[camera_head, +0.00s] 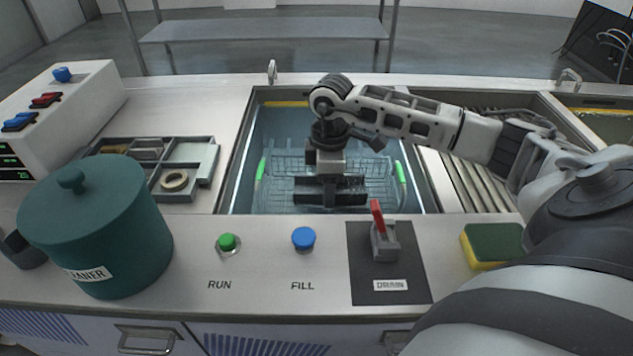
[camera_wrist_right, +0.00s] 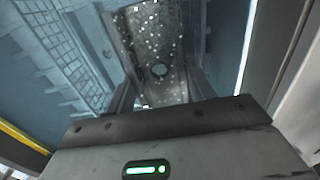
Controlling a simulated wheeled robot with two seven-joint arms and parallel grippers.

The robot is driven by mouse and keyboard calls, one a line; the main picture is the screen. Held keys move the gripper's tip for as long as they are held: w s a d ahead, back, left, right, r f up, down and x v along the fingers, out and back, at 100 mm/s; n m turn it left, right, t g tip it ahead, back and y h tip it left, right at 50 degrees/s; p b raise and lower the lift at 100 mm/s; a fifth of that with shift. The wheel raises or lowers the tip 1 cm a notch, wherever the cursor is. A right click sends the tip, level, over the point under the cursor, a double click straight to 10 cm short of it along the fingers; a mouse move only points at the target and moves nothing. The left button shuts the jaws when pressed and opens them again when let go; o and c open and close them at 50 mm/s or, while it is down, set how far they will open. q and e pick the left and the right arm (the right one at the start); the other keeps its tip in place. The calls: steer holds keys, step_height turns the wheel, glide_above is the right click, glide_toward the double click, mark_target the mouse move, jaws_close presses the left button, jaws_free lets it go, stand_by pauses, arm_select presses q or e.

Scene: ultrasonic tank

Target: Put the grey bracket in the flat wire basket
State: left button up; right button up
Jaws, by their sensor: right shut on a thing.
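The flat wire basket (camera_head: 285,167) with green handles sits in the blue-tinted tank (camera_head: 297,115). My right gripper (camera_head: 330,190) is over the basket, reaching down into the tank from above. In the wrist view my right gripper (camera_wrist_right: 165,105) is shut on the grey bracket (camera_wrist_right: 155,30), a speckled dark-grey plate with a round hole. The basket's wire mesh (camera_wrist_right: 62,45) shows left of the bracket there. In the head view the gripper hides the bracket, and I cannot tell whether it touches the basket. My left gripper is not in view.
A teal lidded pot (camera_head: 105,228) stands front left, by a grey compartment tray (camera_head: 205,158) holding a ring. Green RUN (camera_head: 228,243) and blue FILL (camera_head: 303,238) buttons, a red DRAIN lever (camera_head: 378,220) and a sponge (camera_head: 490,246) line the front. A ribbed basin (camera_head: 485,180) lies right.

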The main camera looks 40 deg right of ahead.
step_height(320, 180, down, 10)
steer(key=shift+f, duration=0.15)
stand_by(0.4)
steer(key=shift+f, duration=0.1)
steer(key=shift+f, duration=0.15)
steer(key=o, duration=1.2)
steer(key=shift+o, duration=0.2)
step_height(320, 180, up, 12)
steer(key=shift+r, duration=0.25)
